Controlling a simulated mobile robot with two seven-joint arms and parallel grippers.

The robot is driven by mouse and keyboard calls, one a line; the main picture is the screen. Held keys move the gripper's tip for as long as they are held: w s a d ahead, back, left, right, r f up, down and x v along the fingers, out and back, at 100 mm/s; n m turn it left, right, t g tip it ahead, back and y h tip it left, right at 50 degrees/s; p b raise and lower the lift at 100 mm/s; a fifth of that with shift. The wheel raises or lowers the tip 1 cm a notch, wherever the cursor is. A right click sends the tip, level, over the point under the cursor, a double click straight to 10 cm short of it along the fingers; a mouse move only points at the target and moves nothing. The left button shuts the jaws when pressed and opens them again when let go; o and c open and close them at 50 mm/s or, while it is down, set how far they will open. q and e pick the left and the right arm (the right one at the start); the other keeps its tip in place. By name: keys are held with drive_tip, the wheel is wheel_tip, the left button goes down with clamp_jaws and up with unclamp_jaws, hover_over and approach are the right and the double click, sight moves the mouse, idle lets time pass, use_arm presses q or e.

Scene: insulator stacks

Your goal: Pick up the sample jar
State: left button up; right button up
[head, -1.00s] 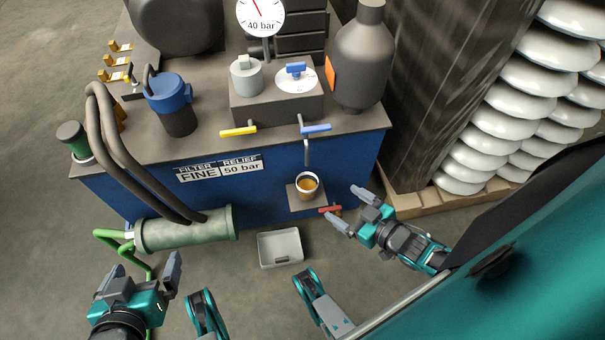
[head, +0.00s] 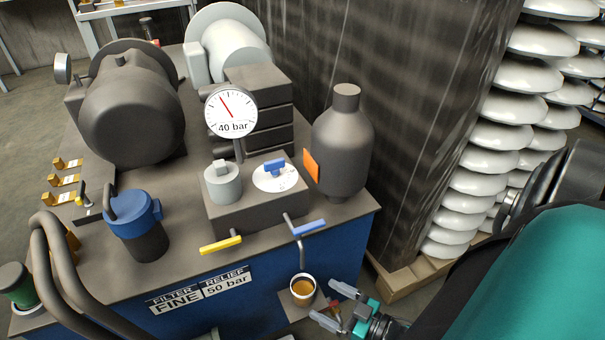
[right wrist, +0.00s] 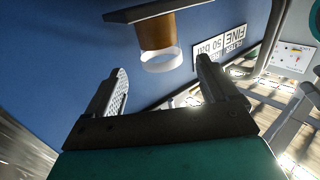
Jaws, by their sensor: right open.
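The sample jar (head: 302,288) is a small pale-rimmed cup with amber liquid. It stands upright on a small shelf (head: 286,300) on the blue front of the machine. My right gripper (head: 321,299) is open, just right of the jar, with its fingers pointing toward it. In the right wrist view the jar (right wrist: 160,58) appears upside down, ahead of the gap between the open fingers (right wrist: 162,68). The gripper is not closed on it. My left gripper is outside both current views.
A blue-handled tap (head: 306,230) hangs above the jar. A red handle (head: 335,307) is by my right fingers. A yellow handle (head: 221,244) projects from the machine's front edge. A wooden crate base (head: 405,278) and white insulator stacks (head: 480,180) stand to the right.

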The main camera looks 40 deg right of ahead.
sight(309, 291)
drive_tip(key=shift+b+x, duration=0.3)
drive_tip(key=shift+x, duration=2.8)
drive_tip(key=shift+c, duration=0.4)
drive_tip(key=c, duration=1)
